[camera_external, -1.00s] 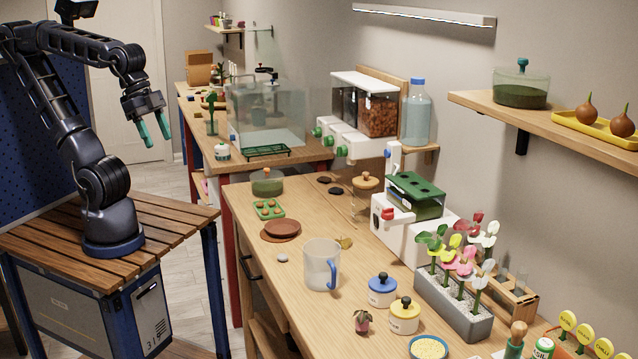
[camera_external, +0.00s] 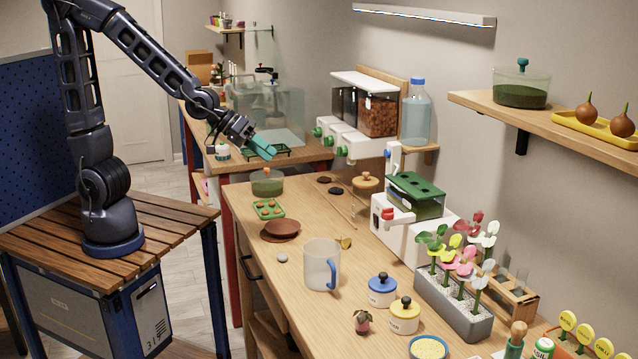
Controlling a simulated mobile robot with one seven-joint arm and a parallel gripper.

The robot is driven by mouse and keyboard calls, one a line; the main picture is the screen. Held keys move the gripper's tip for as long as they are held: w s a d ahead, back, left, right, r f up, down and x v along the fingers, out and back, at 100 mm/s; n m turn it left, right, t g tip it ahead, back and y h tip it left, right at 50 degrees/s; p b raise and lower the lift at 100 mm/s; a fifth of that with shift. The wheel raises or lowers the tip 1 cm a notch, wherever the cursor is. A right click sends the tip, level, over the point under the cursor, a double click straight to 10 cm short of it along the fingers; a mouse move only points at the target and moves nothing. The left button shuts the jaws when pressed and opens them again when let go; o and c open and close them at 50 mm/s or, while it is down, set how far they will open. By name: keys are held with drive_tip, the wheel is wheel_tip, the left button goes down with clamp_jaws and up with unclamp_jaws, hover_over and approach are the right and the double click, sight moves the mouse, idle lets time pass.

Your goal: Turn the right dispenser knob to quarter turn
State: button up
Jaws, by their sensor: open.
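The dispenser (camera_external: 372,88) hangs on the back wall, with clear bins above white outlets; the right bin holds brown pellets. Its green knobs face the room in a row. The right knob (camera_external: 342,151) is the nearest of them; its exact angle is too small to tell. My gripper (camera_external: 262,149) has teal fingers, open and empty, pointing right toward the knobs. In the picture it is left of the right knob and apart from it. The fingers overlap from this side, so the gap between them is hidden.
A water bottle (camera_external: 416,112) stands right of the dispenser. A glass tank (camera_external: 285,105) stands behind my gripper.

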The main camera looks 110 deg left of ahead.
drive_tip(key=w+a+f+n+y, duration=0.3)
drive_tip(key=a+f+n, duration=0.1)
drive_tip(key=a, duration=0.4)
drive_tip(key=n+y, duration=0.7)
drive_tip(key=y, duration=0.1)
approach(339, 151)
drive_tip(key=shift+t, duration=0.4)
drive_tip(key=x, duration=0.9)
drive_tip(key=shift+s+a+f, duration=0.1)
drive_tip(key=shift+a+f, duration=0.05)
drive_tip(key=c, duration=1)
